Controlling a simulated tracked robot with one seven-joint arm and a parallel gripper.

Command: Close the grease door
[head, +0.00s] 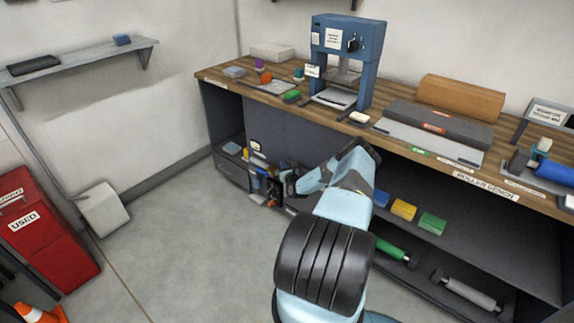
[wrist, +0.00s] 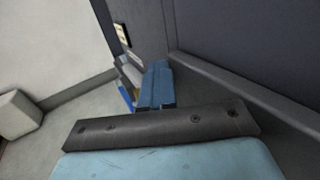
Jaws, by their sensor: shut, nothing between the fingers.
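A dark grey panel (head: 300,125) fronts the bench beneath the worktop. I cannot tell for sure whether it is the grease door or a fixed front. A small cream plate (head: 255,145) is by its left edge, next to a low opening holding several blue, orange and yellow items (head: 262,178). In the wrist view, a dark upright panel (wrist: 142,30) carries the cream plate (wrist: 121,34). My gripper (head: 287,183) is shut and empty, low in front of the bench; its blue fingers (wrist: 156,72) show close to the panel. Contact cannot be told, and my arm hides part of the bench front.
The worktop holds a blue press (head: 347,50) and a grey roller unit (head: 435,125). A lower shelf has coloured blocks (head: 403,209) and rollers (head: 470,294). A red bin (head: 45,235) and white box (head: 102,209) stand left; the floor between (head: 180,220) is clear.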

